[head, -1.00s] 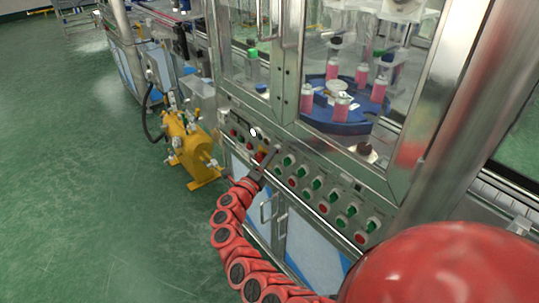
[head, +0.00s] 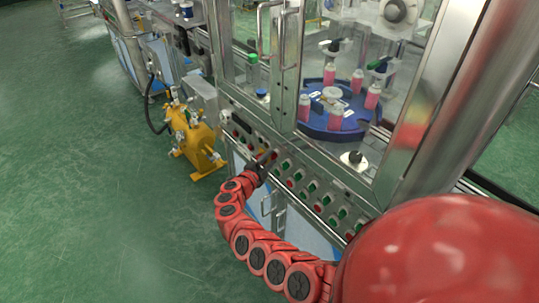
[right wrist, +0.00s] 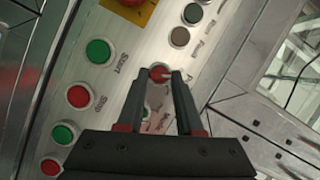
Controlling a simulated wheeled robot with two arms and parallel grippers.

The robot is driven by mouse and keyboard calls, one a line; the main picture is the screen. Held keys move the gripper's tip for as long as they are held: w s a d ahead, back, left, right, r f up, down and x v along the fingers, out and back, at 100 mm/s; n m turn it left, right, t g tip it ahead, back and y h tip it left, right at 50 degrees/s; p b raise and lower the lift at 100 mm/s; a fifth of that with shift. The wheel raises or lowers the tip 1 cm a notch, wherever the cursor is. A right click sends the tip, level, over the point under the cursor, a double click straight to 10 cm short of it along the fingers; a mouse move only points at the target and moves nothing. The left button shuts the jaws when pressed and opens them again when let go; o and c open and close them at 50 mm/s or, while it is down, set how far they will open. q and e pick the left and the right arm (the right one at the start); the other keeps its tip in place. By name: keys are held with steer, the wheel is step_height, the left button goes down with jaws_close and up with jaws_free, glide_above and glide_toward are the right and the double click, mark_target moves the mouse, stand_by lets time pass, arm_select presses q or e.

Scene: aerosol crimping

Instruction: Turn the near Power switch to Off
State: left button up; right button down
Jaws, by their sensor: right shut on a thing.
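The near Power switch is a small red round knob (right wrist: 160,73) on the metal control panel, beside a label that is partly hidden. My right gripper (right wrist: 161,76) has its two dark fingers closed around this knob in the right wrist view. In the head view my right gripper (head: 270,155) reaches the upper left part of the panel, and the knob is too small and covered to make out there. The direction of its pointer is hard to tell. My left gripper is not in view.
The panel holds several green (right wrist: 98,51) and red (right wrist: 79,97) buttons close to the fingers. Above it is a glass-walled machine with a blue turntable (head: 311,127) carrying pink cans. A yellow pump unit (head: 195,140) stands on the green floor at the left.

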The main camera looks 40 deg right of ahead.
steer(key=shift+r+n, duration=0.15)
steer(key=shift+n, duration=0.15)
steer(key=shift+p, duration=0.3)
steer(key=shift+f, duration=0.2)
steer(key=c, duration=0.6)
jaws_free()
steer(key=shift+o, duration=0.2)
steer(key=shift+a+r, duration=0.1)
steer(key=shift+a, duration=0.05)
